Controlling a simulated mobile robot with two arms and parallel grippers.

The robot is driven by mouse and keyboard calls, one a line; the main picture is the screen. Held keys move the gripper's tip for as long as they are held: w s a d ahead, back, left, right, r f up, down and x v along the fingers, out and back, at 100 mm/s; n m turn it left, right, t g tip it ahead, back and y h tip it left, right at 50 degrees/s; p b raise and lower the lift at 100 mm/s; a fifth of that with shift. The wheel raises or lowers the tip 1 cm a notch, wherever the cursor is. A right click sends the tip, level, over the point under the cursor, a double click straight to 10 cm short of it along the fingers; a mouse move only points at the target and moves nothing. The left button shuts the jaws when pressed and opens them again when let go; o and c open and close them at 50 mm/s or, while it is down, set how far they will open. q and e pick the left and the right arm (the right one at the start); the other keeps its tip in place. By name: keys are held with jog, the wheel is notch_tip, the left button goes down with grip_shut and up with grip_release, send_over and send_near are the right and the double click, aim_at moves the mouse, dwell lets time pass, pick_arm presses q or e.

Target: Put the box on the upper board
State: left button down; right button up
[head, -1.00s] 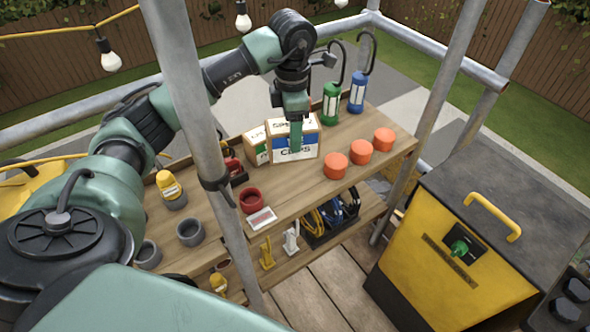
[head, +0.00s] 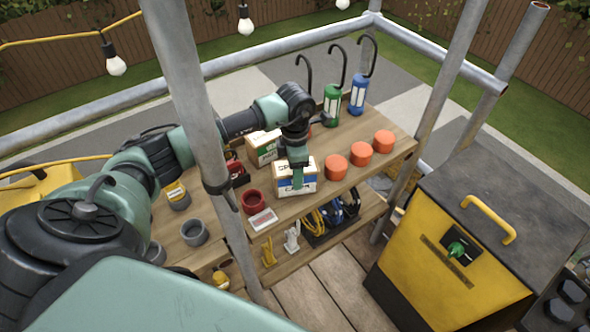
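The box (head: 282,186), tan with a white, blue and green label, is near the front edge of the upper wooden board (head: 342,190). My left gripper (head: 297,176) comes down over it, with one green finger against its front face. The other finger is hidden behind the box. The gripper appears shut on the box. I cannot tell whether the box's underside touches the board. A second, similar box (head: 257,146) with a green label stands behind it to the left. My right gripper is out of view.
Several orange cups (head: 335,167) stand right of the box. A red cup (head: 253,201) and a white-and-red packet (head: 263,219) are to its left. A scaffold pole (head: 190,90) rises in front. A lower shelf holds a cable bin (head: 318,240).

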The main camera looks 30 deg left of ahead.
pick_arm(q)
jog(key=shift+c, duration=2.4)
grip_release()
notch_tip(320, 180, up, 11)
jog(key=b, duration=0.3)
jog(key=shift+r, duration=0.55)
jog(key=shift+d, duration=0.15)
